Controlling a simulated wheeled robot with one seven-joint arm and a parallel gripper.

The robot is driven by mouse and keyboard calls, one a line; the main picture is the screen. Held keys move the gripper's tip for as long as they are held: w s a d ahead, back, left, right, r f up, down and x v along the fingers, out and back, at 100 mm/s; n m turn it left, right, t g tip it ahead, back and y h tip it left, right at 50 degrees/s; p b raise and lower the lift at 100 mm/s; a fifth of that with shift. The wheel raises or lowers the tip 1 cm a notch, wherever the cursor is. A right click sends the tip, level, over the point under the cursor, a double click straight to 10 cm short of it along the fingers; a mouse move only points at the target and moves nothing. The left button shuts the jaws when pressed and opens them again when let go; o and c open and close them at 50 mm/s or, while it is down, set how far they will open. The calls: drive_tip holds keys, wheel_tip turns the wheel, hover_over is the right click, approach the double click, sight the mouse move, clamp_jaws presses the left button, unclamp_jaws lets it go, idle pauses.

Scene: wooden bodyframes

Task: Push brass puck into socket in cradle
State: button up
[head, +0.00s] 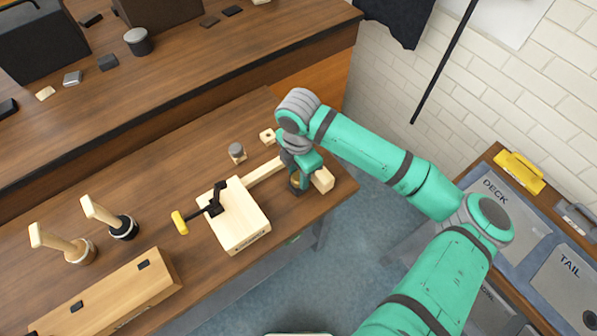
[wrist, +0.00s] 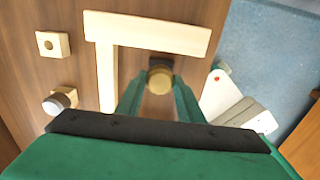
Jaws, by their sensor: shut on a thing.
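The round brass puck (wrist: 159,79) sits between the two fingertips of my gripper (wrist: 158,88) in the wrist view. The fingers touch it on both sides. A dark square part (wrist: 158,62) shows just beyond the puck, beside a pale wooden crossbar (wrist: 150,33); I cannot tell whether it is the socket, or how deep the puck sits. In the head view my gripper (head: 298,186) points down near the end of a pale wooden beam (head: 263,171), which runs from a clamped wooden block (head: 240,222). The fingers and arm hide most of the puck there.
The bench edge is close on the right.

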sight(298, 177)
drive_tip(key=shift+f, duration=0.7)
drive_tip(key=o, duration=1.3)
drive_tip(key=shift+c, duration=0.2)
wheel_tip(298, 177, up, 11)
drive_tip(key=shift+s+f, duration=0.1)
drive_tip(key=shift+f, duration=0.05)
